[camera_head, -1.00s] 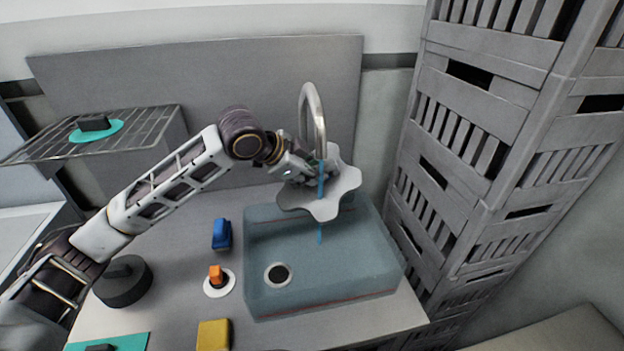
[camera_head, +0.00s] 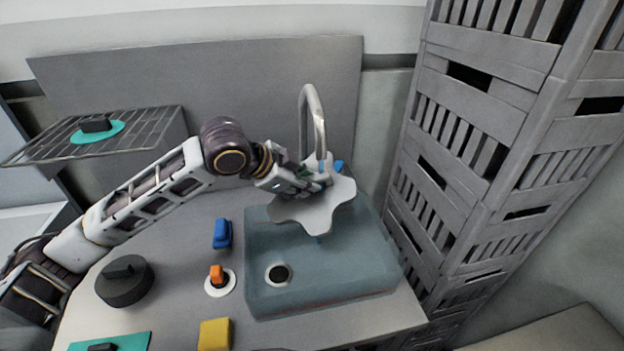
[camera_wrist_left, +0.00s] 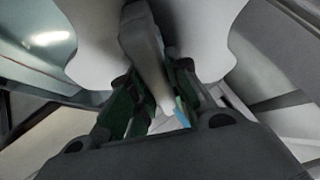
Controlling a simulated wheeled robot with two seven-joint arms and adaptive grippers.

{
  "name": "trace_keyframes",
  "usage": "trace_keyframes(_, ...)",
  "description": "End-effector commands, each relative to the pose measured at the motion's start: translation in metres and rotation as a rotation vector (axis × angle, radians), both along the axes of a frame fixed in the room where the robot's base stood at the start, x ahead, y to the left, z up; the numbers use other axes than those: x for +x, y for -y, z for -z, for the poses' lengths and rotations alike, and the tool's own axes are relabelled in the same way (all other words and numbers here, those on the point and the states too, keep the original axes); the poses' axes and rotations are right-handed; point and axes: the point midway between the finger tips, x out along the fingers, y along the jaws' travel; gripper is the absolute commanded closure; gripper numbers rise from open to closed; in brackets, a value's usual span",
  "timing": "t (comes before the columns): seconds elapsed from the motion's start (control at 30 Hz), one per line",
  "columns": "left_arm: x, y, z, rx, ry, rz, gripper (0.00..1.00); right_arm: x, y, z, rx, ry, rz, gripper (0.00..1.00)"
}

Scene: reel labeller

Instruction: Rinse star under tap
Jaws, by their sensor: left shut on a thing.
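The star (camera_head: 313,215) is a pale grey, wavy-edged plate held tilted over the back of the blue-grey sink (camera_head: 330,290). My left gripper (camera_head: 318,184) is shut on it. In the left wrist view, the gripper (camera_wrist_left: 155,100) grips a ridge on the star (camera_wrist_left: 90,45), whose lobes spread to both sides. The tap (camera_head: 314,110) is a curved metal spout coming down behind the star and gripper. A bit of blue (camera_head: 338,166) shows beside the spout, and a little blue shows below the star. The spout's end is partly hidden. My right gripper is not in view.
A blue block (camera_head: 222,234), an orange knob on a white disc (camera_head: 218,285), a yellow block (camera_head: 213,335) and a dark round lidded thing (camera_head: 124,281) stand left of the sink. A wire rack (camera_head: 60,145) is at upper left. Tall grey crates (camera_head: 480,130) stand close on the right.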

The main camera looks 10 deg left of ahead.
Motion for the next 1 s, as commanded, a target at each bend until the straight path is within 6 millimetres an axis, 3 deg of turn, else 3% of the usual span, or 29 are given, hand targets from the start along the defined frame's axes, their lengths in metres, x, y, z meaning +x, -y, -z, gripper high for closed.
trace_keyframes(0.7, -0.032, -0.008, -0.002, -0.001, 0.004, 0.0, 1.0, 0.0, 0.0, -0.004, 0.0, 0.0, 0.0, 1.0)
trace_keyframes(1.0, -0.035, -0.009, -0.002, -0.001, 0.004, 0.001, 1.0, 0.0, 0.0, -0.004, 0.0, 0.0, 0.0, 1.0)
